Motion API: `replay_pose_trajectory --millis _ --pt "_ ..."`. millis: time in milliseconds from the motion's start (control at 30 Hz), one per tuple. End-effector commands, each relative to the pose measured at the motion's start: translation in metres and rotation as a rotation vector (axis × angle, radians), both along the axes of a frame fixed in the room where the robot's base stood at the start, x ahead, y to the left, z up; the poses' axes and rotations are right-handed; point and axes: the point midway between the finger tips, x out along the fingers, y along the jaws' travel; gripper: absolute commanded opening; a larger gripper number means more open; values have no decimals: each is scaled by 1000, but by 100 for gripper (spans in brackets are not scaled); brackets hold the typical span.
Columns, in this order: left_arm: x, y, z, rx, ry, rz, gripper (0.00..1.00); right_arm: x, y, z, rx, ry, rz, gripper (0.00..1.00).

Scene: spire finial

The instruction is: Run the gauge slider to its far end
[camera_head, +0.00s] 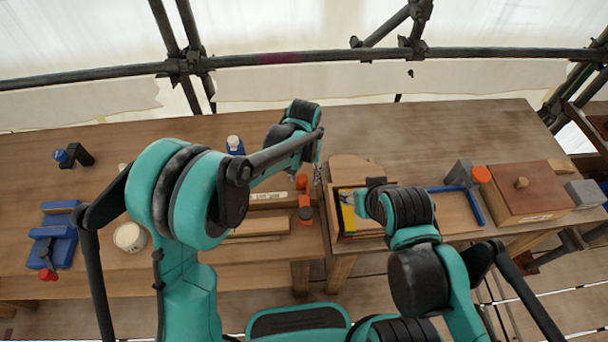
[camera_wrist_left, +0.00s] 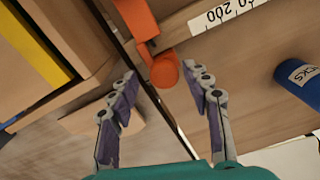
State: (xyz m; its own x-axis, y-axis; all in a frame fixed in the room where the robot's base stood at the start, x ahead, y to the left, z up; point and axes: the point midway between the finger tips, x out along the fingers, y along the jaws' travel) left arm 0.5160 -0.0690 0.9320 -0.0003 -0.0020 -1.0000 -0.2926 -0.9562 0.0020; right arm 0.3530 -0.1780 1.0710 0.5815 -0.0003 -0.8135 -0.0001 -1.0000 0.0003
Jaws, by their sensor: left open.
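The orange gauge slider (camera_head: 305,208) sits at the right end of the gauge's scale (camera_head: 267,196) in the head view. In the left wrist view, the slider's rounded orange knob (camera_wrist_left: 164,72) and part of the white scale (camera_wrist_left: 225,15), with the number 200, show. My left gripper (camera_head: 317,180) is above the gauge end. In the wrist view its open fingers (camera_wrist_left: 163,80) stand either side of the knob's line, with gaps; I cannot tell whether the knob is between them in depth. My right arm reaches over the bench to the right, its gripper hidden behind its own links.
A tray (camera_head: 336,222) with a yellow strip (camera_head: 348,215) is right of the gauge. A blue bottle (camera_wrist_left: 302,78) stands nearby. A brown box (camera_head: 528,190) is at the right, a blue clamp-like block (camera_head: 52,248) at the left. The back of the bench is mostly clear.

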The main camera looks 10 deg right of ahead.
Motion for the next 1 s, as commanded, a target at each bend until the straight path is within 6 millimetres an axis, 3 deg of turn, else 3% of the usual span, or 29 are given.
replay_pose_trajectory --millis 167,600,800,1000 --pt "0 0 15 1 0 0 49 0 0 0 0 0 0 49" --pt "0 -1 103 0 0 -1 49 0 0 0 0 0 0 49" --pt "0 -2 119 0 0 -1 49 0 0 0 0 0 0 49" --pt "0 -2 120 0 0 -1 49 0 0 0 0 0 0 49"
